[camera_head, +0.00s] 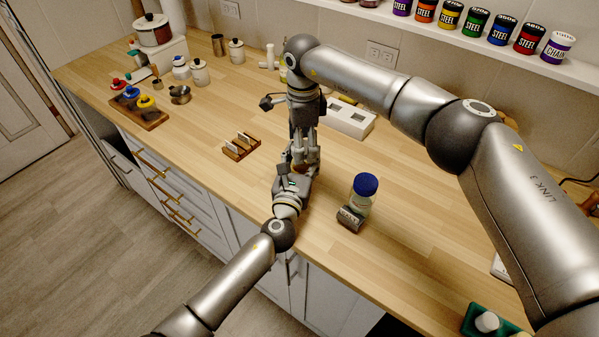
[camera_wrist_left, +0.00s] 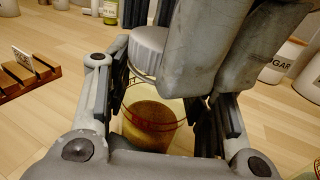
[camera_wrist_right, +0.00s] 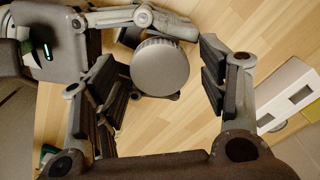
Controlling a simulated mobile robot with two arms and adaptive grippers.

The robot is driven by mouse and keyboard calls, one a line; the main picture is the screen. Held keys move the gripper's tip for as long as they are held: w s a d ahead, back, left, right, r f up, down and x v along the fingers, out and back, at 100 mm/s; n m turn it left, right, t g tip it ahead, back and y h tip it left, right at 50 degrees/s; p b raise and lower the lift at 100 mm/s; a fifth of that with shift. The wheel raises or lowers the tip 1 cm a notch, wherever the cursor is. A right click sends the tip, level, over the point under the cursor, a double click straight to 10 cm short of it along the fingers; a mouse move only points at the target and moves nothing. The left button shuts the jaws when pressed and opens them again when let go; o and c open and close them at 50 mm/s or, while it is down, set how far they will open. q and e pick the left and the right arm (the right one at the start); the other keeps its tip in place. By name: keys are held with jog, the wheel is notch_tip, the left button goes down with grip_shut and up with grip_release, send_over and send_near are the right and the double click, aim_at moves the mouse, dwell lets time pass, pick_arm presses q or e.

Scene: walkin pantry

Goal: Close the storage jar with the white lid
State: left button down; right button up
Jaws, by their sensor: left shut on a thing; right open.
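The storage jar (camera_wrist_left: 152,128) is clear glass with brown contents and a red printed band. My left gripper (camera_wrist_left: 162,118) is shut on its sides, one finger on each side. The lid (camera_wrist_left: 150,46), round, ribbed and pale grey in this light, is at the jar's top; I cannot tell whether it is fully seated. The right wrist view shows the lid (camera_wrist_right: 160,67) from above, between the spread fingers of my right gripper (camera_wrist_right: 160,76), which is open and points down. In the head view both grippers meet mid-counter and hide most of the jar and lid.
A jar with a blue lid (camera_head: 364,186) stands right of the grippers. A slotted wooden holder (camera_head: 241,146) is to the left, and a white block with square openings (camera_head: 349,118) is behind. A green tray (camera_head: 478,321) is at lower right.

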jog(key=shift+r, duration=2.3)
jog(key=shift+o, duration=0.2)
jog(key=o, duration=0.5)
notch_tip(320, 180, up, 12)
jog(key=shift+f, duration=0.1)
